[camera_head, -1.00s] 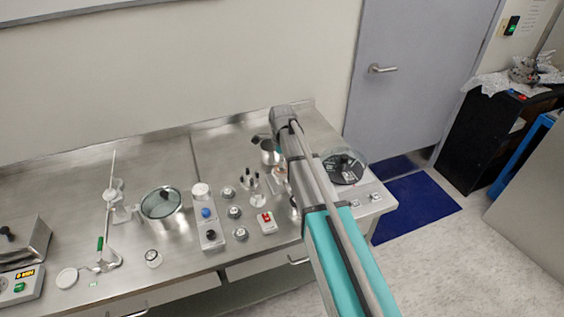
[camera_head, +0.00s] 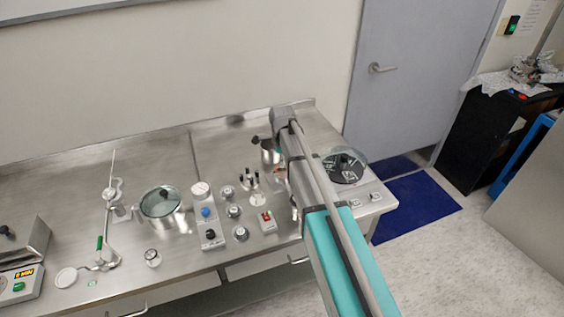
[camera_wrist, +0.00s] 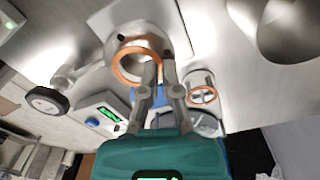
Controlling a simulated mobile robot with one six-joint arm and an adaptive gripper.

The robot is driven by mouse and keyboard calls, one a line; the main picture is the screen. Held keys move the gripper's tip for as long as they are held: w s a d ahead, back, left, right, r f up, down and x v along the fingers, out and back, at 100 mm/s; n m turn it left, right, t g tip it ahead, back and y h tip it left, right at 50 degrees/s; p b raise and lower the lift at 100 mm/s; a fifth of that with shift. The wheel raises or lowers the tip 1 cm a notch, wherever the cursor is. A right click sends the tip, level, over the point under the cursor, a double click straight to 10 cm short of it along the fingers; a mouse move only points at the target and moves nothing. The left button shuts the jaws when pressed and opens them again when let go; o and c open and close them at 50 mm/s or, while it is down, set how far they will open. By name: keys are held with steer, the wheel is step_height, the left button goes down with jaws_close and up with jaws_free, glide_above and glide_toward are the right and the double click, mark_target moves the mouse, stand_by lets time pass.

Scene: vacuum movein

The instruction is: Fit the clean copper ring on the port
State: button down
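In the wrist view a large copper ring (camera_wrist: 117,74) lies in front of a round steel flange with a bore (camera_wrist: 136,40), which appears to be the port. My gripper (camera_wrist: 158,66) has its two grey fingers close together, with the ring's right edge between the tips. The ring overlaps the flange face; I cannot tell whether it touches it. A second, smaller-looking copper ring (camera_wrist: 203,96) sits at a steel cylinder to the right. I cannot tell from the surfaces which ring is clean. In the head view my arm hides the gripper and the rings.
A device with a green display (camera_wrist: 103,117) and a black round knob (camera_wrist: 46,100) lie left of my fingers in the wrist view.

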steer(key=shift+f, duration=0.25)
stand_by(0.6)
steer(key=c, duration=0.7)
jaws_free()
steer(key=shift+r, duration=0.15)
step_height(320, 180, up, 7)
steer(key=p, duration=0.7)
steer(key=shift+r, duration=0.1)
steer(key=s+a+r+p, duration=0.1)
steer(key=s+a, duration=0.1)
steer(key=s, duration=0.5)
steer(key=s+a+r+p, duration=0.1)
steer(key=s+a, duration=0.1)
steer(key=s, duration=0.5)
steer(key=s+a+r+p, duration=0.1)
steer(key=s, duration=0.7)
steer(key=shift+a, duration=0.4)
steer(key=shift+d, duration=0.1)
